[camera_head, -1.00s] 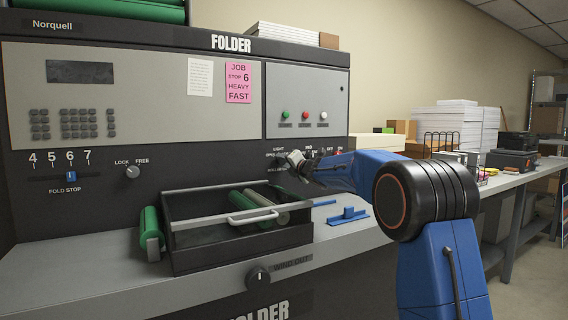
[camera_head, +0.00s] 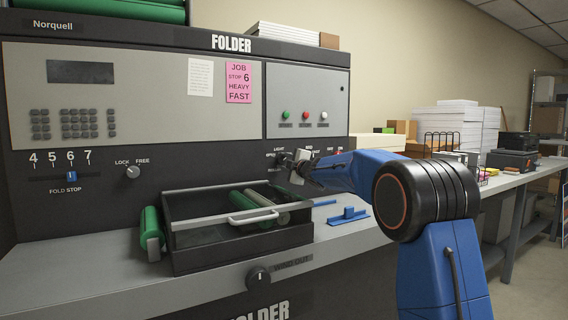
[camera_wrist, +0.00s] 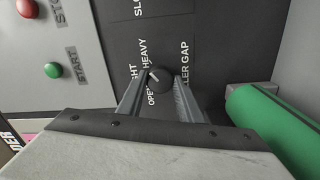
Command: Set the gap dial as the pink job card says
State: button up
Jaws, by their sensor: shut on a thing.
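The pink job card (camera_head: 238,83) on the folder's front reads "JOB, STOP 6, HEAVY, FAST". The roller gap dial (camera_wrist: 159,78) is a dark round knob with a pale pointer mark, among the labels OPEN, LIGHT and HEAVY. In the wrist view its mark points up and left, on the side of LIGHT and HEAVY; I cannot tell exactly which it meets. My gripper (camera_wrist: 160,95) is shut on the dial, one finger on each side. In the head view my gripper (camera_head: 289,165) hides the dial and part of its lettering.
The fold stop slider (camera_head: 71,176) stands at 6. A lock knob (camera_head: 133,172) is beside it. A dark tray with a pale handle (camera_head: 255,219) and green rollers (camera_head: 149,228) sit below. Green, red and white buttons (camera_head: 305,115) are above my gripper.

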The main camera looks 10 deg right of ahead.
jog(key=shift+f+m, duration=0.1)
jog(key=shift+m, duration=0.5)
jog(key=o, duration=1)
jog(key=shift+o, duration=0.2)
jog(key=v, duration=1.7)
jog(key=shift+s, duration=0.25)
jog(key=shift+s+d+m, duration=0.1)
jog(key=shift+d+m, duration=0.05)
jog(key=shift+m, duration=0.15)
